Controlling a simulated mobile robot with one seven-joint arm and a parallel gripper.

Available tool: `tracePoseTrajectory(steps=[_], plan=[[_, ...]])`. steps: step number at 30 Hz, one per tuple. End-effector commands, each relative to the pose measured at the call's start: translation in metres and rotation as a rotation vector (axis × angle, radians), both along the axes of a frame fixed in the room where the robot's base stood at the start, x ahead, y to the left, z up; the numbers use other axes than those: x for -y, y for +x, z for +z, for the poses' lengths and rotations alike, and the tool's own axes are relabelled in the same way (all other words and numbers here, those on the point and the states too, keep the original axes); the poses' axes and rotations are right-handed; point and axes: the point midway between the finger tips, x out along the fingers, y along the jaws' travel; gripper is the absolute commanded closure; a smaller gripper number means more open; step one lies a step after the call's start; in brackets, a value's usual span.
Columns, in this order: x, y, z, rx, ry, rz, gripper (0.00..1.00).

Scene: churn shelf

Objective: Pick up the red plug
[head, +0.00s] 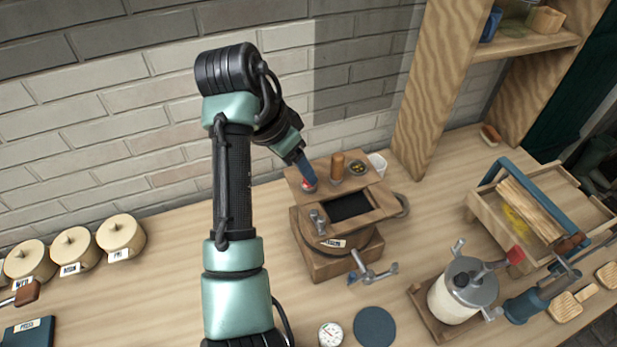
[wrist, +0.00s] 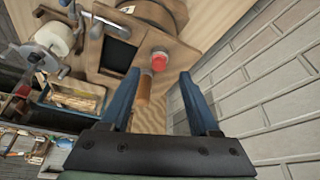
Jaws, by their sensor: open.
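The red plug (wrist: 159,61) shows in the wrist view as a round red top in a pale collar on the wooden churn's top board, ahead of my fingers. In the head view the red plug (head: 309,183) is at the left end of that board, partly covered by my gripper. My gripper (wrist: 160,85) is open, its two blue fingers apart, with the plug's top seen between and just beyond their tips. In the head view my gripper (head: 307,172) is right over the plug. I cannot tell whether the fingertips touch it.
A brown wooden peg (head: 338,165) stands right beside the plug, with a small dark-filled cup (head: 357,168) and a white cup (head: 377,163) further right. The churn (head: 312,258) has a dark opening and a crank (head: 372,272). A brick wall (head: 160,120) rises close behind.

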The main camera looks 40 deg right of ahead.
Motion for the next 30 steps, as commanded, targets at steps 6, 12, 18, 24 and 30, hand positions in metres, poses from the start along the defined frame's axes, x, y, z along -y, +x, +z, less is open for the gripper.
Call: tracePoseTrajectory(steps=[6, 12, 18, 24, 30], plan=[[0.015, 0.000, -0.028, -0.005, 0.002, -0.001, 0.38], [0.021, 0.001, -0.041, -0.002, 0.001, -0.001, 0.38], [0.021, 0.001, -0.041, -0.001, 0.000, -0.001, 0.42], [0.020, 0.001, -0.041, -0.001, 0.000, 0.000, 0.78], [0.020, 0.001, -0.041, -0.001, 0.000, 0.000, 1.00]])
